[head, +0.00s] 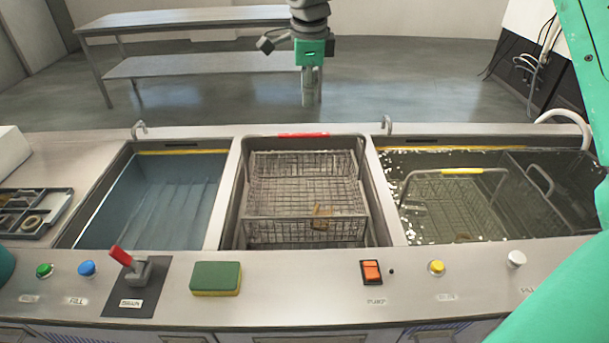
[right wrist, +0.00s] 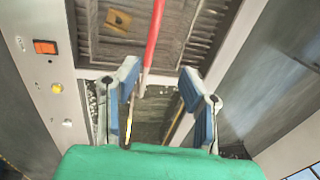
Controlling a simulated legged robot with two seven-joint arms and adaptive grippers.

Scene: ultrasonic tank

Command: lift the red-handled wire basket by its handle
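The wire basket (head: 305,182) sits in the middle basin, its red handle (head: 303,135) raised along the far side. A small brown piece (head: 321,217) lies in the basket. My right gripper (head: 311,98) points down, and in the head view it appears just above the red handle. In the right wrist view my right gripper (right wrist: 160,76) is open, with blue-padded fingers spread apart. The red handle (right wrist: 153,40) shows between and beyond the fingertips, nearer the left one, and nothing is gripped. My left gripper is not in view.
A yellow-handled basket (head: 455,205) stands in the water-filled right basin. The left basin (head: 165,200) holds no basket. A red lever (head: 121,256), a sponge (head: 216,278) and an orange switch (head: 371,272) line the front panel. A parts tray (head: 58,207) lies at left.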

